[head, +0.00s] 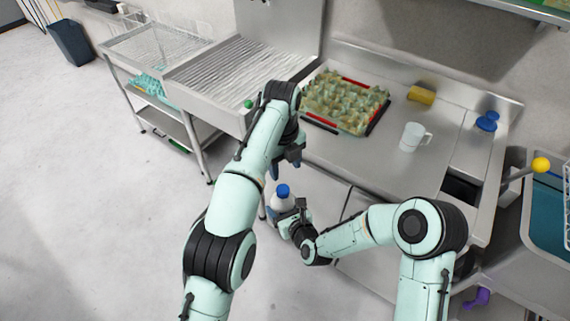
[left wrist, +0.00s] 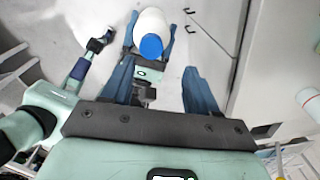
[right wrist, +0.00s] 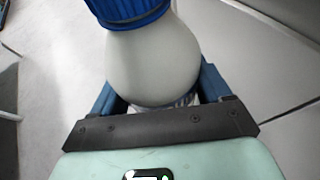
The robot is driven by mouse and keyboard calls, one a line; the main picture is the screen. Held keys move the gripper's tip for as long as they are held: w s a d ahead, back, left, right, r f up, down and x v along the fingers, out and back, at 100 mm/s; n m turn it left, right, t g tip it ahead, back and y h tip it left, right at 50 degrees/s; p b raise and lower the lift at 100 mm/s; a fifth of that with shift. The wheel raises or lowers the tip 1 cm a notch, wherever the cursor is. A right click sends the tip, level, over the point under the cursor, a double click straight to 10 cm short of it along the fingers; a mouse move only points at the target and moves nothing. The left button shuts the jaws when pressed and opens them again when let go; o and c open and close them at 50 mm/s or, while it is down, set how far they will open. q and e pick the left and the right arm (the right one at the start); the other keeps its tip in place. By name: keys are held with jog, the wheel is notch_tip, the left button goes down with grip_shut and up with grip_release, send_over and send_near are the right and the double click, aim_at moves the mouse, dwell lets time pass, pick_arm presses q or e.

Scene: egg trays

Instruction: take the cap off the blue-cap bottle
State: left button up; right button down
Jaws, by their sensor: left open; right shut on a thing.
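The blue-cap bottle is white and round-shouldered; its white body (right wrist: 155,62) fills the right wrist view. Its blue cap (head: 283,190) is on the bottle, and it also shows in the left wrist view (left wrist: 151,47). My right gripper (head: 290,218) is shut on the bottle's body and holds it up in front of the counter. My left gripper (head: 285,165) is open and empty, just above the cap. In the left wrist view its fingers (left wrist: 160,88) point toward the bottle, with the cap ahead between them and not touched.
A white mug (head: 411,138), a yellow cup (head: 421,95) and a blue-topped item (head: 487,121) are further right. A ridged drainer (head: 225,80) is at the left. Floor shows below the bottle.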

aim_at(285, 188)
pick_arm(q)
jog(key=shift+s+r, duration=0.3)
jog(key=shift+s, duration=0.1)
jog(key=shift+f, duration=3.9)
